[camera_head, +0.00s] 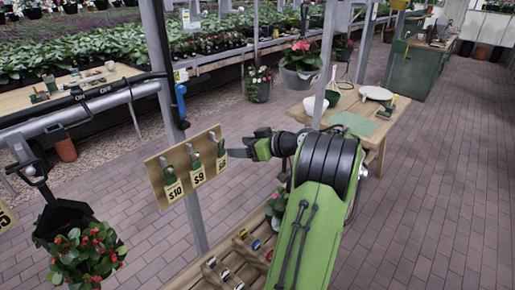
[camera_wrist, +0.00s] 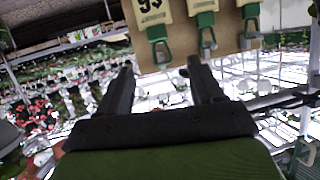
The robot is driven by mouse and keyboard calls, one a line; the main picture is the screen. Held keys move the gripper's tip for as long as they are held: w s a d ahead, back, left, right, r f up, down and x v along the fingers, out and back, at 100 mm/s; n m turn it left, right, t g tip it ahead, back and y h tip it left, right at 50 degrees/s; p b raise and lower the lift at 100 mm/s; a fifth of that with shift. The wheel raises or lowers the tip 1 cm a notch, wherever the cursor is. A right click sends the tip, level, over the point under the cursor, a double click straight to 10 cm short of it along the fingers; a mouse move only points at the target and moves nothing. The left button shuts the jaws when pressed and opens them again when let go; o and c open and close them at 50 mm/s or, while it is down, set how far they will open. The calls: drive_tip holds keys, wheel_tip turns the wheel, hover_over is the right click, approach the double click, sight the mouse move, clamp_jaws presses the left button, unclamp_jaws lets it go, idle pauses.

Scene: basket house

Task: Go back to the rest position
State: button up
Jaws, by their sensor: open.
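My green arm reaches forward in the head view, and my gripper (camera_head: 238,152) is beside the right end of a wooden board (camera_head: 157,178). Several green-handled tools with price tags hang on the board, including one marked $10 (camera_head: 172,190) and one marked $9 (camera_head: 197,175). In the wrist view the two dark fingers of my gripper (camera_wrist: 160,78) are spread apart with nothing between them. The board (camera_wrist: 180,70) and its green handles (camera_wrist: 157,38) show just beyond the fingertips. I cannot tell from the picture whether a finger touches the board.
A metal post (camera_head: 186,130) stands right behind the board. A hanging pot with red flowers (camera_head: 88,250) is at lower left. A wooden rack (camera_head: 235,262) lies below my arm. A wooden table (camera_head: 375,133) stands to the right. The brick floor (camera_head: 440,200) at right is clear.

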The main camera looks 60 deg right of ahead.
drive_tip(key=v, duration=0.5)
drive_tip(key=w+a+r+n+g, duration=0.1)
drive_tip(key=w+a+g, duration=0.2)
drive_tip(key=a, duration=1)
drive_tip(key=w+a+g, duration=0.3)
drive_tip(key=a, duration=1)
drive_tip(key=s+a+f+g, duration=0.1)
drive_tip(key=s+a+f, duration=0.1)
drive_tip(key=s+a, duration=0.3)
drive_tip(key=s+a+f+m+g+h, duration=0.1)
drive_tip(key=s+a, duration=0.4)
drive_tip(key=s, duration=0.7)
drive_tip(key=shift+s+a+f, duration=0.25)
drive_tip(key=shift+s+f, duration=0.05)
drive_tip(key=shift+f, duration=0.45)
